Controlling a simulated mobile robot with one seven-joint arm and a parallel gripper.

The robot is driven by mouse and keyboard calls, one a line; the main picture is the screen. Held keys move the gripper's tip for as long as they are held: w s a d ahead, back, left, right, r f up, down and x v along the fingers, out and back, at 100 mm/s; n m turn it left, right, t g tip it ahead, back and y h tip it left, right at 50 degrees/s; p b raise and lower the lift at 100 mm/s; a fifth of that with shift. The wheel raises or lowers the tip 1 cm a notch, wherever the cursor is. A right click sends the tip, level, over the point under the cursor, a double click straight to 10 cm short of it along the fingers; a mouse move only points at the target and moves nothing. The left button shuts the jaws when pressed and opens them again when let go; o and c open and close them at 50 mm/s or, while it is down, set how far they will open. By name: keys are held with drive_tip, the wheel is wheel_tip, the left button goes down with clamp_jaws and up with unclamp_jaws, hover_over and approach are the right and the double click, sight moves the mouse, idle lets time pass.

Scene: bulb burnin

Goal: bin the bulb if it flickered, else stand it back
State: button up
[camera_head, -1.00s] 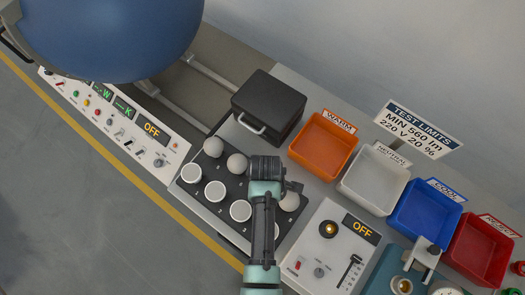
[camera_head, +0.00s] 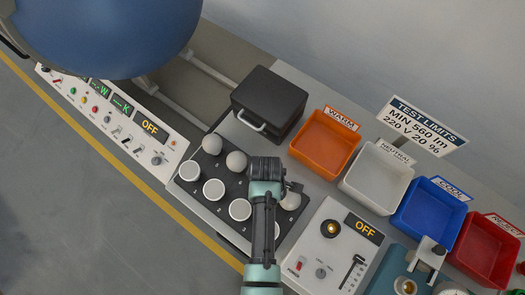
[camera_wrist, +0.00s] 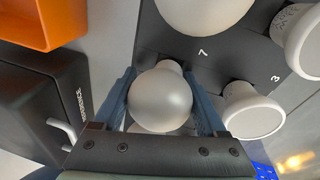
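A frosted round bulb (camera_wrist: 160,102) sits between the two blue fingers of my gripper (camera_wrist: 163,100) in the wrist view, its neck pointing to the dark bulb tray (camera_wrist: 150,45). The fingers lie close along both sides; I cannot tell whether they press on it. In the head view my gripper (camera_head: 284,186) is over the right part of the tray (camera_head: 183,198), hiding part of it. More round bulbs (camera_head: 236,161) and white flat-faced bulbs (camera_head: 214,190) stand there. The red reject bin (camera_head: 487,251) is at far right. The test socket (camera_head: 330,229) is empty, its display (camera_head: 363,227) reading OFF.
Orange warm (camera_head: 325,145), white neutral (camera_head: 376,178) and blue cool (camera_head: 430,212) bins line the back. A black case (camera_head: 269,103) stands behind the tray. A limits sign (camera_head: 422,125) rises behind the bins. The left panel (camera_head: 112,122) also shows OFF.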

drive_tip(key=o, duration=0.3)
drive_tip(key=shift+s+f, duration=0.1)
drive_tip(key=r, duration=0.4)
drive_tip(key=s+r, duration=0.1)
drive_tip(key=r, duration=0.3)
drive_tip(key=s+r, duration=0.1)
drive_tip(key=r, duration=0.4)
drive_tip(key=shift+d, duration=0.2)
drive_tip(key=shift+w+r, duration=0.1)
drive_tip(key=shift+w, duration=0.05)
